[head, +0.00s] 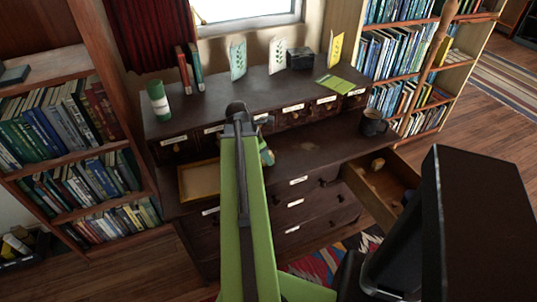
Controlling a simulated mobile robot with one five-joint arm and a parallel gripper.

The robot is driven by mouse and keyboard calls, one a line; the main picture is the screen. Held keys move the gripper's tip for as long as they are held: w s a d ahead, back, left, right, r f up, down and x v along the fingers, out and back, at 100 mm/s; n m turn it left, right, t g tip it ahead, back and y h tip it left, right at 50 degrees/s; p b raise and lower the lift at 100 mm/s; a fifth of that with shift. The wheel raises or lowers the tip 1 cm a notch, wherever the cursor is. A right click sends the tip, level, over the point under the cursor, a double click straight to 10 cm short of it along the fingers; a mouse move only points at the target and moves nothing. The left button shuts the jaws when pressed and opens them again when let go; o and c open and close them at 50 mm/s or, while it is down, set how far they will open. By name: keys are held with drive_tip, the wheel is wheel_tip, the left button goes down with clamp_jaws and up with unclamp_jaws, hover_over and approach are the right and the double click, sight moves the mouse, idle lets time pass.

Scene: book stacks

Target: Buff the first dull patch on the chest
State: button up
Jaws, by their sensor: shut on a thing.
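The dark wooden chest (345,143) stands under the window, with a raised back shelf and a lower worktop. A paler, dull-looking area (308,146) shows on the worktop, right of my green arm. My gripper (258,142) is at the far end of the arm, over the worktop, mostly hidden behind the arm. It is shut on a small teal and pale cloth (267,155), of which only the right part shows. I cannot tell whether the cloth touches the wood. Other patches may be hidden by the arm.
A shallow yellowish tray (185,196) lies left of the arm; a dark mug (373,123) stands at the worktop's right. An open drawer (368,196) juts out at right. Cards, books, a dark box (300,58) and a green-white canister (158,103) stand on the raised shelf. Bookshelves flank the chest.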

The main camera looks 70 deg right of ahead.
sight(277, 155)
drive_tip(key=shift+w+a, duration=1.15)
drive_tip(key=shift+w, duration=0.05)
drive_tip(key=shift+w+d, duration=0.5)
drive_tip(key=shift+d, duration=0.05)
drive_tip(key=shift+s+d, duration=3.95)
drive_tip(key=shift+f, duration=0.15)
drive_tip(key=shift+w+a, duration=2.7)
drive_tip(key=shift+a, duration=0.1)
drive_tip(key=shift+w+a, duration=1.2)
drive_tip(key=shift+w, duration=0.05)
